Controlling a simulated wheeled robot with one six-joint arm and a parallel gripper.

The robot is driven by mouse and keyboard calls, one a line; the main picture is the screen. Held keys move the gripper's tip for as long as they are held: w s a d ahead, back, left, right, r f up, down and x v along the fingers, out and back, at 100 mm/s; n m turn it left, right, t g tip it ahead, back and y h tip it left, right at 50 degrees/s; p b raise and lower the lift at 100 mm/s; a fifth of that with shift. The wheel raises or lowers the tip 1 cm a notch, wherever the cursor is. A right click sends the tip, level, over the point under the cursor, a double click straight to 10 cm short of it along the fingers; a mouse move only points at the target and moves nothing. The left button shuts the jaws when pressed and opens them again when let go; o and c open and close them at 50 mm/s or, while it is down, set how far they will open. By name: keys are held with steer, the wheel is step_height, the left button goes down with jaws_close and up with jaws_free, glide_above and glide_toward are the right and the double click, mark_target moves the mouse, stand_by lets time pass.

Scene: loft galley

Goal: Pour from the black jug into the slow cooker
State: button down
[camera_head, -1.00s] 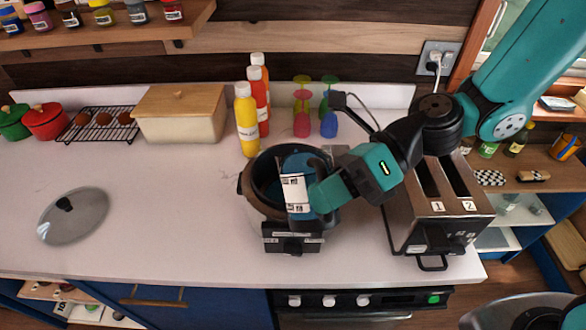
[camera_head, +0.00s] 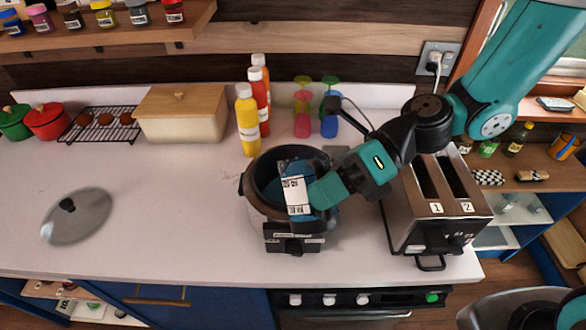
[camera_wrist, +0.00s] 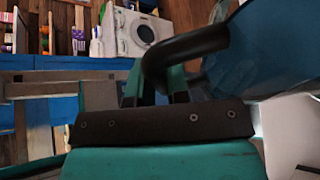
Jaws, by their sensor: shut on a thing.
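The slow cooker (camera_head: 252,199) stands uncovered on the counter, its dark inside facing up. My gripper (camera_head: 318,194) is low over its right side. The jug (camera_head: 297,192) is in my gripper, tilted, with its near face over the cooker's opening; a white label shows on it. In the wrist view my gripper (camera_wrist: 156,90) is shut on the jug's black handle (camera_wrist: 190,45). The jug's bluish see-through body (camera_wrist: 275,50) fills the right of that view. Its contents and any stream are not visible.
A glass lid (camera_head: 77,216) lies on the counter at left. A toaster (camera_head: 440,205) stands close on the right, under my arm. Yellow (camera_head: 247,125) and red bottles (camera_head: 260,100) stand just behind the cooker. The counter between lid and cooker is clear.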

steer(key=shift+w+f+m+g+p, duration=0.3)
steer(key=shift+w+m+p, duration=0.1)
steer(key=shift+p, duration=0.85)
